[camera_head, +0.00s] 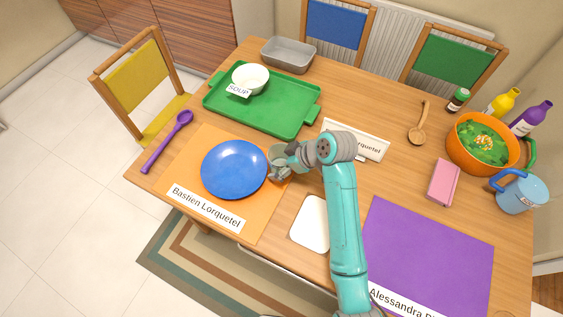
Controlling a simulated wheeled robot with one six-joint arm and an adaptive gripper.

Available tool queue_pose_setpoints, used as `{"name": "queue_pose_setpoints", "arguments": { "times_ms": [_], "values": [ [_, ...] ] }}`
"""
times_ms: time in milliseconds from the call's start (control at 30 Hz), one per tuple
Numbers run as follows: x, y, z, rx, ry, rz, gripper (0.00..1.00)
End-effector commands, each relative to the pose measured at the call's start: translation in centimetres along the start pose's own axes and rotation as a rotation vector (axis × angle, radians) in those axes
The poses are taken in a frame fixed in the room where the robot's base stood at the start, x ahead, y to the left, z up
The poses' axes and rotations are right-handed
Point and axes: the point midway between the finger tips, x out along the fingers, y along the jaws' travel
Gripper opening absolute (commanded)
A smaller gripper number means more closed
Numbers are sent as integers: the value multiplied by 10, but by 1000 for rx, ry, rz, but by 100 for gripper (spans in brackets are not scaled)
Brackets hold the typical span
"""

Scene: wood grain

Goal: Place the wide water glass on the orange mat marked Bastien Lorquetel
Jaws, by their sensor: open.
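The orange mat (184,159) lies at the table's left front, with a white label reading Bastien Lorquetel (206,207) along its front edge. A blue plate (234,169) covers much of its middle. My gripper (281,172) is open, low over the mat's right side just right of the plate. A pale grey-green rounded shape (279,153) at the gripper looks like the wide water glass. The gripper partly hides it, and I cannot tell whether the fingers touch it or exactly how it stands.
A green tray (284,122) with a white soup bowl (250,77) lies behind. A purple spoon (167,141) is left of the mat, a white board (311,223) right. A name card (370,147) stands behind my arm. A pot (459,154) and bottles crowd the right.

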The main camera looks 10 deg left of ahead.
Motion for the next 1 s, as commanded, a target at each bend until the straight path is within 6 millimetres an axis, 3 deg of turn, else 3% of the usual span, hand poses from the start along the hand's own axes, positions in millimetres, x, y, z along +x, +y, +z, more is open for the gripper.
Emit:
{"name": "queue_pose_setpoints", "arguments": {
  "times_ms": [600, 1000],
  "values": [
    [-105, 1, 0, 0, 2, 4, 93],
    [-118, 0, 0, 0, 0, 1, 93]
  ]
}}
